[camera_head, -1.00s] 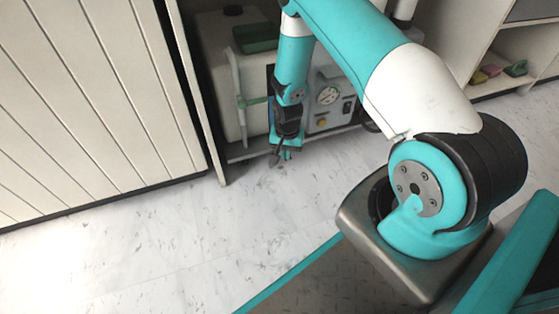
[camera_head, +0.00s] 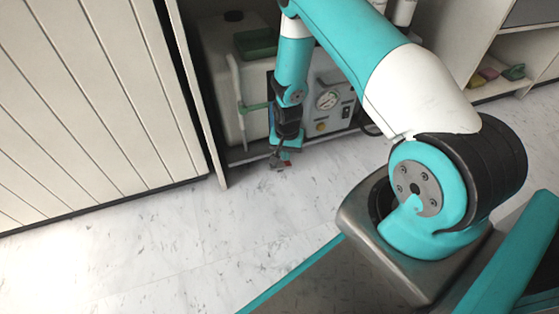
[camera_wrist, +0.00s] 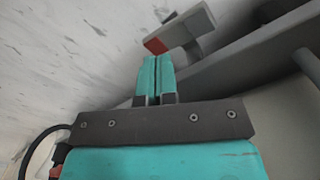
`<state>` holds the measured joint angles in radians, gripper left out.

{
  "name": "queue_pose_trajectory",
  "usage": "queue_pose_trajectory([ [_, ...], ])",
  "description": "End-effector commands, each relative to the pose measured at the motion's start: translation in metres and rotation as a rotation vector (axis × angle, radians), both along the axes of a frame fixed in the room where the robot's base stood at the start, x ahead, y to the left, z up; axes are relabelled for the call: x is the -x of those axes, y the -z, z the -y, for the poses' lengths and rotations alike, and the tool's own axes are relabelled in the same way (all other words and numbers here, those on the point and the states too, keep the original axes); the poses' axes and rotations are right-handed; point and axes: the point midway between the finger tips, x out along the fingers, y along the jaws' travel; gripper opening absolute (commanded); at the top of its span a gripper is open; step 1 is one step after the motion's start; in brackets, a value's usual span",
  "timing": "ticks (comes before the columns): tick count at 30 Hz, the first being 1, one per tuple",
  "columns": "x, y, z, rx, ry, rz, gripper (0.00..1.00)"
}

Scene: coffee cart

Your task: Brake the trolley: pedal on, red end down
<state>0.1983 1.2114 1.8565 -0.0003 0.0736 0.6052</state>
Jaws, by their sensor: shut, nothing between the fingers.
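The trolley (camera_head: 240,155) stands low in the open bay, carrying a pale tank and a control panel. Its grey pedal (camera_wrist: 186,28) juts from the grey trolley edge (camera_wrist: 225,60) in the wrist view. The pedal's red end (camera_wrist: 156,45) is just beyond my fingertips. My gripper (camera_wrist: 156,62) is shut and empty, its teal fingers together beside the red end; contact is unclear. In the head view my gripper (camera_head: 284,157) is low at the trolley's front, partly covering the pedal. I cannot tell for certain which pedal end is lower.
A slatted cream panel (camera_head: 90,100) closes the left side, with the bay's upright edge (camera_head: 215,165) beside it. Shelves with coloured blocks (camera_head: 489,73) are at the right. The pale marbled floor (camera_head: 170,240) in front is clear.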

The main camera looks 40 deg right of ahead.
Motion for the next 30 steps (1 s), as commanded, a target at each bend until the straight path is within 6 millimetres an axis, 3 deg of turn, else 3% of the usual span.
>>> queue_pose_trajectory([
  [1,0.000,-0.009,0.000,0.000,0.000,0.000,0.00],
  [15,0.000,-0.046,0.000,0.000,0.000,0.000,0.00],
  [30,0.000,-0.046,0.000,0.000,0.000,0.000,0.00],
])
